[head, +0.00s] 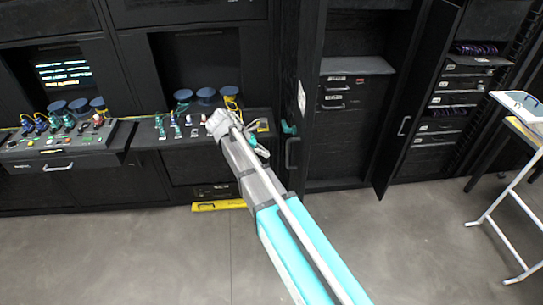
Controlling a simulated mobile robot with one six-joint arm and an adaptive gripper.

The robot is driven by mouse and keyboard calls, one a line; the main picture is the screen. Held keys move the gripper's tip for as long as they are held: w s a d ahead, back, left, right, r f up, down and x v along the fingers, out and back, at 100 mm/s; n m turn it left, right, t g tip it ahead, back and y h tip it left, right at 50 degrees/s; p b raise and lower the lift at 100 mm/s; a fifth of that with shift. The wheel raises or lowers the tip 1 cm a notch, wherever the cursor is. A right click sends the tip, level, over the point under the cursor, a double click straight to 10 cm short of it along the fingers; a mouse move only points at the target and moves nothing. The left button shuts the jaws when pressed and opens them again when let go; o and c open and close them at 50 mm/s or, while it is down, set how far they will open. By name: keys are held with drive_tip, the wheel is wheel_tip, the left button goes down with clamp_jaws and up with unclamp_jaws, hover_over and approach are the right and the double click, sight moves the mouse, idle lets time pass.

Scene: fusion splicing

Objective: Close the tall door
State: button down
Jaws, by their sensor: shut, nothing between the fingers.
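A tall black cabinet (350,165) stands open in the middle of the head view. A tall dark door (405,90) with a grey handle stands swung out at its right side. Another tall dark panel (308,60), seen nearly edge-on, stands at its left side, with a white label and a dark handle low on it. I cannot tell which one is the tall door named. My gripper (262,150) is shut and empty, just left of the left panel's handle, partly hidden by my arm. I cannot tell whether it touches anything.
A black console (75,170) with knobs, cables and blue round caps runs along the left. A yellow object (218,205) lies at its foot. A rack (455,105) with several units stands right of the cabinet. A white-legged stand (505,220) is at far right. The grey floor (420,250) in front is clear.

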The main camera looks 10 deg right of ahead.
sight(300, 168)
drive_tip(key=b+x, duration=0.2)
drive_tip(key=x, duration=0.1)
drive_tip(key=d+r+b+x, duration=0.1)
drive_tip(key=b+x, duration=0.1)
drive_tip(key=x, duration=0.2)
drive_tip(key=b+x, duration=0.2)
drive_tip(key=x, duration=0.2)
drive_tip(key=shift+d+r, duration=0.1)
drive_tip(key=shift+d, duration=0.85)
drive_tip(key=shift+d, duration=0.1)
